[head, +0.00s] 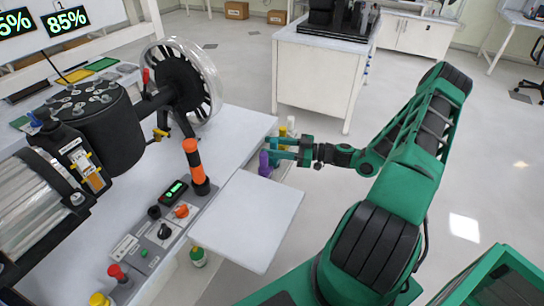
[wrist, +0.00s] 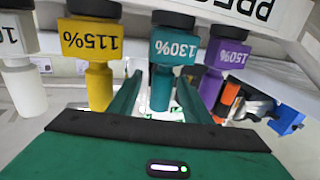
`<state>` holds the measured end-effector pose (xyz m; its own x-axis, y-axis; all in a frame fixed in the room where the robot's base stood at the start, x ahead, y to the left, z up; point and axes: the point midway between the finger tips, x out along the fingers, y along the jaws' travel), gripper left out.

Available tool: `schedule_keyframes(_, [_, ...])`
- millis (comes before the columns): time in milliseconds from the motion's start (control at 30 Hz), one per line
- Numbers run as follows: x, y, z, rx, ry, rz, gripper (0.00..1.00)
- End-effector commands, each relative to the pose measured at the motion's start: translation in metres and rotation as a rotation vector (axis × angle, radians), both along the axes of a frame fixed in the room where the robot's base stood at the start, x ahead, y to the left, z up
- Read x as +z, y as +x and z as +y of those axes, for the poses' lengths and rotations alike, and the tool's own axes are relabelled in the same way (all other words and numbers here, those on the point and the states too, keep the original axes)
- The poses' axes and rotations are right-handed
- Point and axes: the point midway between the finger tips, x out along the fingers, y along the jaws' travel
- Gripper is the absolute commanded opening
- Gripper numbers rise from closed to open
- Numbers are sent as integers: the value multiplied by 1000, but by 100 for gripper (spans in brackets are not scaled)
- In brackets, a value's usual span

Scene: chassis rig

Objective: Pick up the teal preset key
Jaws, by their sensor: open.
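The teal preset key (wrist: 173,48) with a dark cap and a "130%" label hangs in a row of keys in the wrist view, its text upside down. Its narrower stem runs down between the two green fingers of my gripper (wrist: 160,88). The fingers are apart, one on each side of the stem; I cannot tell if either touches it. In the head view my gripper (head: 277,150) reaches left to the rack at the far table edge, and the fingers make the teal key hard to pick out.
The purple 150% key (wrist: 223,58) is close on the right and the yellow 115% key (wrist: 93,45) on the left, with a white key (wrist: 15,50) beyond. A white panel (head: 247,220) juts from the bench. Open floor lies right of the rack.

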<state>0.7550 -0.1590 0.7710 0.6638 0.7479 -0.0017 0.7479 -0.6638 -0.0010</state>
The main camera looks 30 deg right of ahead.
Motion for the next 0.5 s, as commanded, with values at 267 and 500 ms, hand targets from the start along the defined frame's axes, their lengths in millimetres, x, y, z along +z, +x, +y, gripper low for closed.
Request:
schedule_keyframes(267, [0, 21, 26, 1, 1, -1, 45])
schedule_keyframes(500, [0, 21, 26, 0, 1, -1, 35])
